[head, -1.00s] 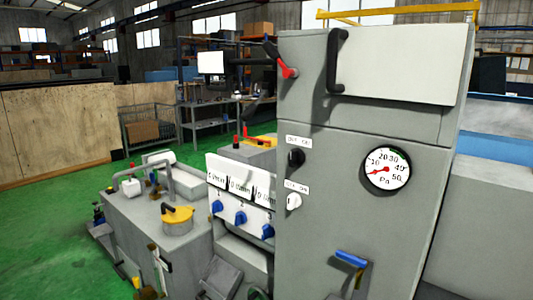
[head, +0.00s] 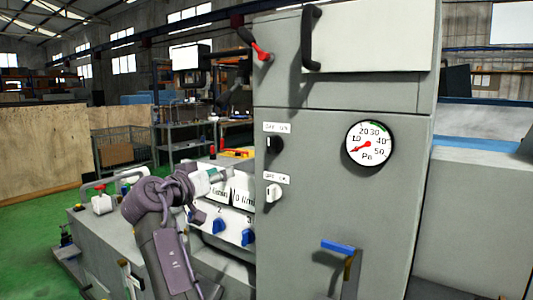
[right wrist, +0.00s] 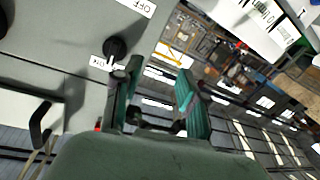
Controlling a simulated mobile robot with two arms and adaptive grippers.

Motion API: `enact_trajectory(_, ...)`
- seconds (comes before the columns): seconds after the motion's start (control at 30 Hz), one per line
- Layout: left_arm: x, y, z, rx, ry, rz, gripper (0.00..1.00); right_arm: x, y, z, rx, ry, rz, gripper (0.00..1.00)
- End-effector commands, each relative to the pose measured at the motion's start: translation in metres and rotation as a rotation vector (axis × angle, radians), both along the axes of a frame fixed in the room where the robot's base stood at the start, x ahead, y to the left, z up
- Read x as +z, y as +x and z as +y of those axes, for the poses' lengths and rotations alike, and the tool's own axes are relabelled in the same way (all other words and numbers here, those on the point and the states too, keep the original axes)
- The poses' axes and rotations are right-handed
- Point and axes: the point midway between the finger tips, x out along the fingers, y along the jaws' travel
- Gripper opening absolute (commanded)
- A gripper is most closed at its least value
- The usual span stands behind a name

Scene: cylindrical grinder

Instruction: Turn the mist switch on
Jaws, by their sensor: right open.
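A grey cabinet carries two rotary switches on its front, a black one (head: 274,144) above a white one (head: 273,192), each under a small white label. I cannot read the labels well enough to tell which is the mist switch. My right gripper (head: 210,186) is open and empty, left of the two switches in the head view and apart from them. In the right wrist view its two fingers (right wrist: 157,92) are spread, and the black switch (right wrist: 115,47) shows beyond them to the upper left. My left gripper is not in view.
A round gauge (head: 369,143) and a blue-handled lever (head: 338,246) are on the cabinet right of the switches. A red-tipped lever (head: 261,52) and a black door handle (head: 310,38) are above. Blue knobs (head: 248,237) sit on the lower panel close to my right gripper.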

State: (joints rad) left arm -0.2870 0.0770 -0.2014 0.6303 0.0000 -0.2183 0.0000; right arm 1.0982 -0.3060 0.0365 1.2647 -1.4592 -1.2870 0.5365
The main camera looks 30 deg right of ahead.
Motion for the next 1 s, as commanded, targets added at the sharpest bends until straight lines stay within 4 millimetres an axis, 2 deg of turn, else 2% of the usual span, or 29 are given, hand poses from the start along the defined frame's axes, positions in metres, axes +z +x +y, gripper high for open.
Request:
enact_trajectory(0.03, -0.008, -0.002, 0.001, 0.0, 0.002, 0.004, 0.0, 0.023, -0.016, -0.003, -0.044, 0.017, -0.064, 0.42)
enact_trajectory(0.1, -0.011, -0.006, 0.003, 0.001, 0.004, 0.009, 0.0, 0.048, -0.035, -0.007, -0.095, 0.034, -0.125, 0.42)
enact_trajectory(0.23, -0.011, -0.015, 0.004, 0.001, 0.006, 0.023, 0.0, 0.068, -0.052, -0.013, -0.141, 0.052, -0.176, 0.42)
enact_trajectory(0.37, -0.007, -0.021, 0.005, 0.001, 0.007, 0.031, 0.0, 0.072, -0.049, -0.026, -0.149, 0.052, -0.18, 0.42)
enact_trajectory(0.8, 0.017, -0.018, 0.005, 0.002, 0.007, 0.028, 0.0, 0.073, -0.014, -0.108, -0.145, 0.048, -0.176, 0.42)
enact_trajectory(1.0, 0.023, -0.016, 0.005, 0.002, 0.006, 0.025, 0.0, 0.071, -0.004, -0.131, -0.144, 0.05, -0.176, 0.42)
